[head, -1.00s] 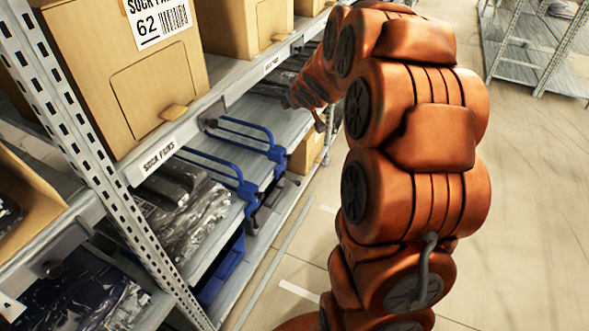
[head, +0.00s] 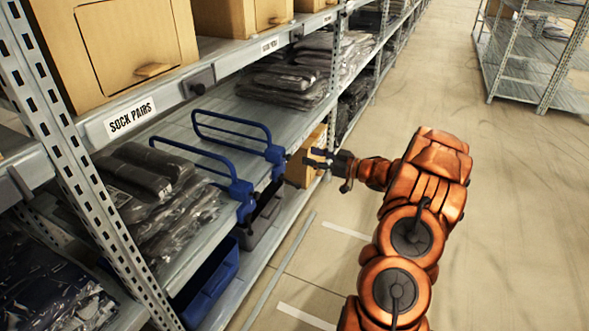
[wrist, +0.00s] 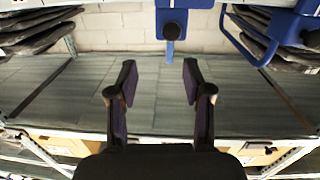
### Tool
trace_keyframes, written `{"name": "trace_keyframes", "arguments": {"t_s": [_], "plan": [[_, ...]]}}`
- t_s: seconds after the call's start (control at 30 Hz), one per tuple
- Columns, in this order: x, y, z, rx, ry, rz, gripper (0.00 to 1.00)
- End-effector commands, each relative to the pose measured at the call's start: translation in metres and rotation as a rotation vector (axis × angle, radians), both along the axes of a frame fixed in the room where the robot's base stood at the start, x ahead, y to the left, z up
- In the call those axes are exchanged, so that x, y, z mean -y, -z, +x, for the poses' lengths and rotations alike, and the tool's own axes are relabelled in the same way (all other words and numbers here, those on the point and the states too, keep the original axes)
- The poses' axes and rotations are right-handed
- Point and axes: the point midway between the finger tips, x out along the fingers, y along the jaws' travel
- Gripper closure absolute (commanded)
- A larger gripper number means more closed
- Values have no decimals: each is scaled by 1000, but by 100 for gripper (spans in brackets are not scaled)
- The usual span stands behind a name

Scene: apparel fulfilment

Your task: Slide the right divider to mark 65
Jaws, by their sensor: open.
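Two blue looped dividers stand on the middle shelf in the head view. The left divider (head: 240,190) is beside dark bagged garments. The right divider (head: 274,152) is farther along, with bare shelf between it and the far garment stack. My gripper (head: 320,158) is in the aisle, just right of the right divider and apart from it. The right divider (wrist: 172,20) is ahead, past the fingertips; the left divider (wrist: 282,32) is at upper right. No scale marks are readable.
Bagged garments (head: 150,190) fill the shelf left of the left divider. Another stack (head: 290,80) lies farther along. Cardboard boxes (head: 120,50) stand on the shelf above. A shelf upright (head: 75,165) is at the near left. The aisle floor (head: 440,90) is clear.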

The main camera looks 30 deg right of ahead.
Motion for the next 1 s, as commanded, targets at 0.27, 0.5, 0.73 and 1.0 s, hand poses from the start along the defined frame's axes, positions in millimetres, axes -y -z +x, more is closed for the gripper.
{"name": "trace_keyframes", "arguments": {"t_s": [0.27, 0.5, 0.73, 1.0], "plan": [[-4, 20, -16, 21, -59, 46, 50], [-18, 20, 8, 18, -59, 45, 50], [-32, 20, 32, 20, -58, 45, 50], [-41, 19, 47, 19, -56, 46, 50]]}}
